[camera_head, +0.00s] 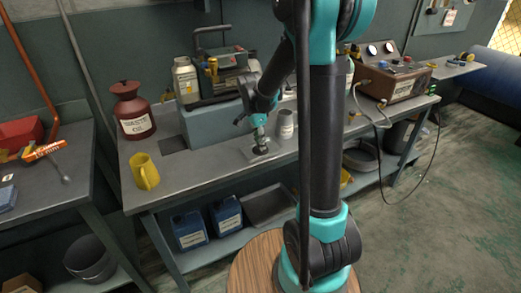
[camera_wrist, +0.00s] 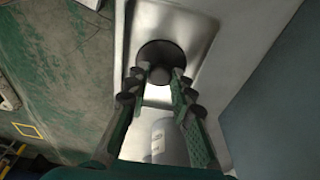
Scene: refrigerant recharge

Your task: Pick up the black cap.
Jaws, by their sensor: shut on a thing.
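The black cap (camera_wrist: 165,53) is a dark round disc with a small raised knob in its middle, on or just above a shiny metal tray (camera_wrist: 205,30). My gripper (camera_wrist: 159,74) has its two fingertips on either side of the knob and is shut on it. Whether the cap is lifted off the tray I cannot tell. In the head view my gripper (camera_head: 260,143) points down at the workbench's front part, with the dark cap (camera_head: 260,150) just under it. The fingertips are too small there to make out.
A grey labelled canister (camera_head: 286,124) stands close right of my gripper. A yellow mug (camera_head: 145,172) and a red jug (camera_head: 132,112) stand left, a brown gauge case (camera_head: 397,81) right. The bench front is mostly clear.

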